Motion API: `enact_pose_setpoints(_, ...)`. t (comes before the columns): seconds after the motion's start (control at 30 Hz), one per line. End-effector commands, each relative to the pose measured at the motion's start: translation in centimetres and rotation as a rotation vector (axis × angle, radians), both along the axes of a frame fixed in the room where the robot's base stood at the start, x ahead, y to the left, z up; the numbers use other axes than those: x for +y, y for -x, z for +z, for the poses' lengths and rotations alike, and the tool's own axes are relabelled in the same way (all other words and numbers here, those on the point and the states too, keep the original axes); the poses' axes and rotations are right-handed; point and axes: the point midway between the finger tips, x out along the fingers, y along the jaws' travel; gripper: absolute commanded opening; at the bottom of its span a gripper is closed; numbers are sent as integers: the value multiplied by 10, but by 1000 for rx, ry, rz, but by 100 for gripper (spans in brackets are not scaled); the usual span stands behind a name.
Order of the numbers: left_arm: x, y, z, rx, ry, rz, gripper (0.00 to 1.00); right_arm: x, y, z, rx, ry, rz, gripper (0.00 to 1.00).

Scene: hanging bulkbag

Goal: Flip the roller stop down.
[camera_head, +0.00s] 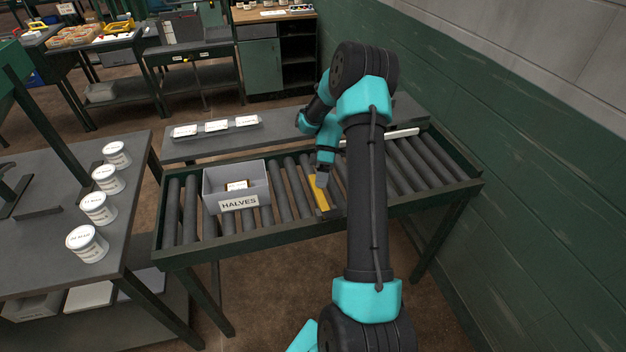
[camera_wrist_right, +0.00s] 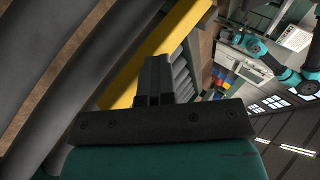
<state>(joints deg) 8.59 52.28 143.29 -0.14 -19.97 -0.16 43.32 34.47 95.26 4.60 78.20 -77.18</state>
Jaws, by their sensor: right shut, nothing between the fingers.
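The roller stop (camera_head: 316,197) is a yellow bar lying across the line of the roller conveyor (camera_head: 290,190), to the right of the grey bin. Its exact tilt is hard to judge. My right gripper (camera_head: 321,181) points down at the stop's upper surface, very close to it or touching. In the right wrist view the closed fingers (camera_wrist_right: 154,75) are beside the yellow stop (camera_wrist_right: 172,40), with nothing between them. My left gripper does not show in the head view.
Several white tubs (camera_head: 98,208) stand on the left table. A grey shelf (camera_head: 245,140) with labelled trays runs behind the conveyor. A green wall (camera_head: 520,140) bounds the right side.

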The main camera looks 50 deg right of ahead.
Motion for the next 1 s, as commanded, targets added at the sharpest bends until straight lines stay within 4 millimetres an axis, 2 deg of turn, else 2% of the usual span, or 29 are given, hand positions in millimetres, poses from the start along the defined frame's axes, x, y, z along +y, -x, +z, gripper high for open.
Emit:
enact_pose_setpoints(0.4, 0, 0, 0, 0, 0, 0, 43, -1, 2, -6, 0, 1, -4, 0)
enact_pose_setpoints(0.63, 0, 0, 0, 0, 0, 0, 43, -1, 2, -3, 1, 1, -3, 0)
enact_pose_setpoints(0.77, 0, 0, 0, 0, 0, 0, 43, 0, 0, 9, -2, 3, 0, 0)
enact_pose_setpoints(0.97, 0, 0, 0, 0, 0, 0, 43, 1, -4, 43, -4, 4, 6, 0)
enact_pose_setpoints(1.0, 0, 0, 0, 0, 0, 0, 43, -7, -7, 46, -4, 4, 3, 0)
